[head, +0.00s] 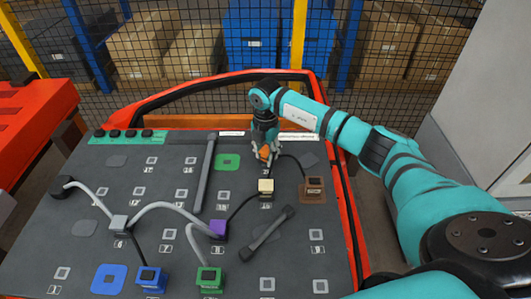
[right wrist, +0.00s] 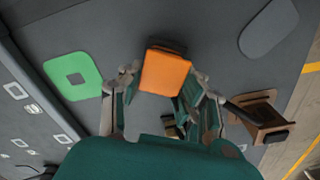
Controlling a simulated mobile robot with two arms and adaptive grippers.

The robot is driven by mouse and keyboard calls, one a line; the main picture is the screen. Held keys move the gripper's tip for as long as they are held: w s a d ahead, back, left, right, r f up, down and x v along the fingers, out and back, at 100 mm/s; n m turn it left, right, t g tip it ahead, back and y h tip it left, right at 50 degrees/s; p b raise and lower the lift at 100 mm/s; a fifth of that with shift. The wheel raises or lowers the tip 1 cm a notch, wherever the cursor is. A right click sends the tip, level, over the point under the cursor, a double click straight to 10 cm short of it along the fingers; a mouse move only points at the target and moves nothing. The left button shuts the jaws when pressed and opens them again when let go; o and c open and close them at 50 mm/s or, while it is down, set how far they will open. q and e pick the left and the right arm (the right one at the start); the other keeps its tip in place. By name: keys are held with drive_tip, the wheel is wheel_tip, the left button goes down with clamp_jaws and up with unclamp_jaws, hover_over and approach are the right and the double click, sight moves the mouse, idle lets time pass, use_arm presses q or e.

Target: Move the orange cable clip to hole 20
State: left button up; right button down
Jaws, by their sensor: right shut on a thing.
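The orange cable clip (head: 265,153) is a small orange block near the back right of the dark board (head: 90,200). My right gripper (head: 264,150) is shut on it from above; the clip also shows between the fingers in the right wrist view (right wrist: 165,74). The fingers hide part of it, and I cannot tell whether it touches the board. Square holes with small number labels dot the board, and I cannot read which is hole 20. My left gripper is not in view.
A beige clip (head: 265,186) stands just in front of the gripper, a brown block (head: 314,189) to its right. A black cable runs close by. A purple clip (head: 218,229), grey clip (head: 118,223) and dark grey bar (head: 267,233) are nearer. A green pad (head: 228,161) lies left.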

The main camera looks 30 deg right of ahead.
drive_tip(key=shift+f, duration=0.45)
idle(0.4)
drive_tip(key=c, duration=0.9)
unclamp_jaws()
drive_tip(key=shift+f, duration=0.1)
drive_tip(key=shift+o, duration=0.2)
wheel_tip(320, 180, up, 12)
